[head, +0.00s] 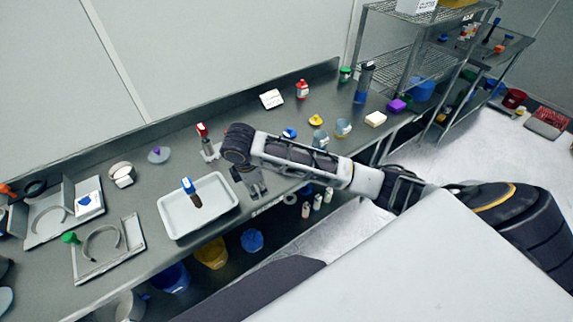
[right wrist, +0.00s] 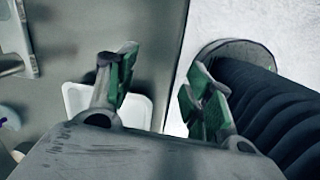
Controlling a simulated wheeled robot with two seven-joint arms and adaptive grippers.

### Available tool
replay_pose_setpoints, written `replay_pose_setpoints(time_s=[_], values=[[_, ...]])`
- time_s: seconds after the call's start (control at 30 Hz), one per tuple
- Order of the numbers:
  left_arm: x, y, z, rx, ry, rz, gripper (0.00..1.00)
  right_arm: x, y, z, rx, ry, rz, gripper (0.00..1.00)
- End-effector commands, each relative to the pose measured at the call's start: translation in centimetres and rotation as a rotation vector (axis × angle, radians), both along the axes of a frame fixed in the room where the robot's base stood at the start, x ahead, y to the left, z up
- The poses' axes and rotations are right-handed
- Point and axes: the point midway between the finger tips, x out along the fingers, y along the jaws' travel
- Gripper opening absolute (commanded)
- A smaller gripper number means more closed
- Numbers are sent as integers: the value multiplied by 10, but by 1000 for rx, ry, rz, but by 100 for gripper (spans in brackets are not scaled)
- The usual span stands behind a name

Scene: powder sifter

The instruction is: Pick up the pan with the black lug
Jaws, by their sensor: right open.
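A pale round stacked piece (head: 122,174), possibly sifter pans, stands on the steel bench at the left. I cannot make out a black lug on it, so I cannot tell which thing is the pan. My right gripper (head: 258,191) is open and empty, hanging by the bench's front edge, to the right of the white tray. Its spread fingers also show in the right wrist view (right wrist: 160,88), with nothing between them. My left gripper is not in view.
A white tray (head: 174,232) holds a blue-handled brush (head: 195,194). Two flat trays with ring shapes (head: 72,205) (head: 134,228) lie at the left. A red-topped piece (head: 202,132) stands behind the white tray. Bins (head: 212,253) sit below the bench. Wire shelves (head: 400,62) stand at the right.

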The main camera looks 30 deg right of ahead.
Motion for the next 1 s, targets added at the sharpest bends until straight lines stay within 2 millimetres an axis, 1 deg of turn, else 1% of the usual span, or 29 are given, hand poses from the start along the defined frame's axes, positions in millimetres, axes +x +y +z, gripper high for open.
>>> replay_pose_setpoints(time_s=[0.03,0.3,0.6,0.7,0.83,1.0], values=[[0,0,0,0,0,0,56,6,-7,4,-23,2,12,52],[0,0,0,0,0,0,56,26,-42,22,-128,49,76,52],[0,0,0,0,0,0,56,46,-85,49,-232,109,117,52],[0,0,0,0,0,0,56,50,-96,56,-253,125,125,52],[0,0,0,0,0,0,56,53,-105,61,-270,141,129,52],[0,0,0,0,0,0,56,54,-108,63,-275,146,131,52]])
